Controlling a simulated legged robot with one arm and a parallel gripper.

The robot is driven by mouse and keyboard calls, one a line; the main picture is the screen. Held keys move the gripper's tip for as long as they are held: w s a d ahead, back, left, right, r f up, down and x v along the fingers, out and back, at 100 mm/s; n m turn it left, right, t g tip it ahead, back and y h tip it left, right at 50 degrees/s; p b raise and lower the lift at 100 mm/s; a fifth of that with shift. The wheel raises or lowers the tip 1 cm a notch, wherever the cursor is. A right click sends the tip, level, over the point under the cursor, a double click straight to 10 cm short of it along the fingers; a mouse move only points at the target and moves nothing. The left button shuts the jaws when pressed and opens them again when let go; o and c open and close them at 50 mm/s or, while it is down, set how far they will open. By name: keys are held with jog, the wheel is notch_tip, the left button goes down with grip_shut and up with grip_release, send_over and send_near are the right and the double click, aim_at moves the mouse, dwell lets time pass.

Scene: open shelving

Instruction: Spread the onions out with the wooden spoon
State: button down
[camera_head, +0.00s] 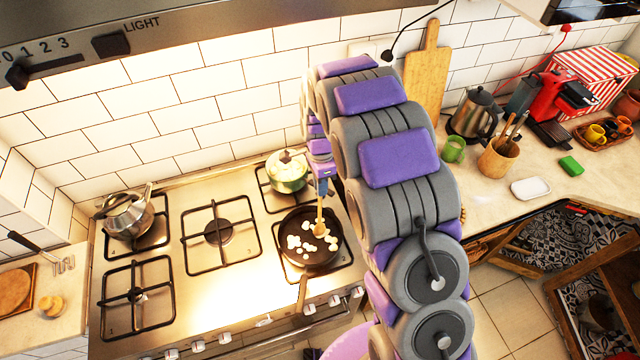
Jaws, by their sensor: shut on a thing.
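The dark frying pan (311,262) sits on the front right burner of the stove, with its handle pointing toward the front edge. Several pale onion pieces (293,242) lie scattered in the pan, some in small clusters. The wooden spoon (320,222) stands nearly upright, with its lower end in the pan among the onions. My gripper (322,190) is above the pan, shut on the spoon's upper part. My large arm hides the counter just right of the pan.
A green pot (287,172) stands behind the pan. A steel kettle (127,215) is on the back left burner. The middle and front left burners are empty. On the right counter are a utensil holder (497,160), a green cup (453,149) and another kettle (476,114).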

jog(key=shift+r+p, duration=0.7)
jog(key=shift+r, duration=2.65)
jog(key=shift+s+f, duration=0.1)
